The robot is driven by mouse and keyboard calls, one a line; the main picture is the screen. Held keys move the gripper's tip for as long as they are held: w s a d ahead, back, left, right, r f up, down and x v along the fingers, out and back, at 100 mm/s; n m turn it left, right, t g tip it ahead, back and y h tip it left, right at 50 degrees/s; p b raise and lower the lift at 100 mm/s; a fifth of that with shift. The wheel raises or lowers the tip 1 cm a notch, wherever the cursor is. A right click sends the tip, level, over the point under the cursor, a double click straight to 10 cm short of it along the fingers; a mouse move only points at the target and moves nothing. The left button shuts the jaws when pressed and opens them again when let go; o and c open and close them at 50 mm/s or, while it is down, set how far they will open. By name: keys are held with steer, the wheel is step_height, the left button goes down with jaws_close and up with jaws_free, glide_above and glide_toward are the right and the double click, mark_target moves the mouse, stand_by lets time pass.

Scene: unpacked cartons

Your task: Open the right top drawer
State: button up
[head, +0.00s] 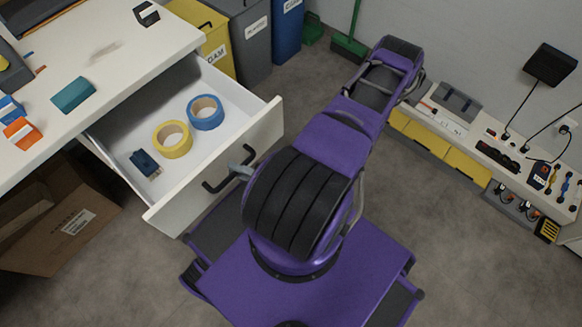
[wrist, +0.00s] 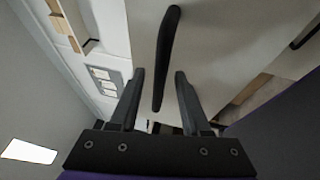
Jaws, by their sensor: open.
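A white drawer (head: 262,128) stands pulled out from under the white desk, its inside in plain view. Its black bar handle (head: 214,184) is on the front panel, and the handle (wrist: 165,60) also shows in the wrist view. My gripper (wrist: 159,74) is open, with one finger on each side of the lower part of the handle. I cannot tell whether either finger touches it. In the head view only a grey bit of my gripper (head: 243,165) shows beside the handle; my arm hides the rest.
The drawer holds a yellow tape roll (head: 172,139), a blue tape roll (head: 205,112) and a small dark blue item (head: 144,163). A cardboard carton (head: 75,222) lies open at the left. Bins (head: 243,40) stand behind. A low shelf (head: 480,147) lines the right wall; grey floor lies before it.

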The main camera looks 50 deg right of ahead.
steer(key=v, duration=1.6)
steer(key=shift+s, duration=0.4)
